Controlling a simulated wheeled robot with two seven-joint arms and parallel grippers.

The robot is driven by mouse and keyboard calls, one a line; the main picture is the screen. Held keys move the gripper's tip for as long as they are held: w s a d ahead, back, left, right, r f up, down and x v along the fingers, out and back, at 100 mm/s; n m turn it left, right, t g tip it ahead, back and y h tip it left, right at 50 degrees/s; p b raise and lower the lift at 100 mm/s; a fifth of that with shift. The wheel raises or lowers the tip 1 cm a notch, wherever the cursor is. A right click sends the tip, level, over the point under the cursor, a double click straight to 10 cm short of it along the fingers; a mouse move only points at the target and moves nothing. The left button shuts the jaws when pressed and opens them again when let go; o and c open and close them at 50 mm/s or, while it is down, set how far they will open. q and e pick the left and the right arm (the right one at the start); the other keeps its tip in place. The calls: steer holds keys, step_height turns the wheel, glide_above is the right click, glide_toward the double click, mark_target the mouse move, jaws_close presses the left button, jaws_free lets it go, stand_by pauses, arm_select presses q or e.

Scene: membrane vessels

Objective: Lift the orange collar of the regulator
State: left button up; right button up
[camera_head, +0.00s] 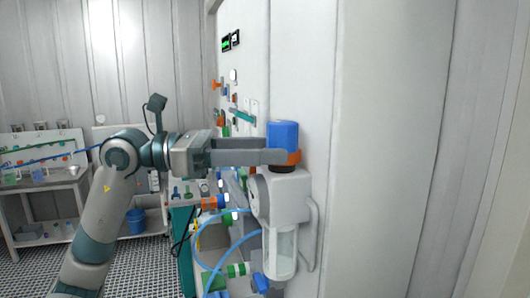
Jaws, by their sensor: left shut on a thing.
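The regulator (290,195) is a white unit on the pale wall, with a round gauge on its left side and a clear bowl (284,246) below. A blue knob (283,136) tops it. The orange collar (294,157) sits just under the knob, above a dark neck. My left gripper (280,157) reaches in from the left and is shut at the collar's height, its fingers against the collar. My right gripper is not in view.
Blue hoses (236,246) curve below my left arm beside the regulator. Valves and fittings fill the panel behind. The wall right of the regulator is bare.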

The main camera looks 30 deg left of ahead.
arm_select(q)
steer(key=shift+r, duration=0.6)
steer(key=shift+a, duration=0.1)
steer(key=o, duration=1.5)
steer(key=shift+f, duration=0.1)
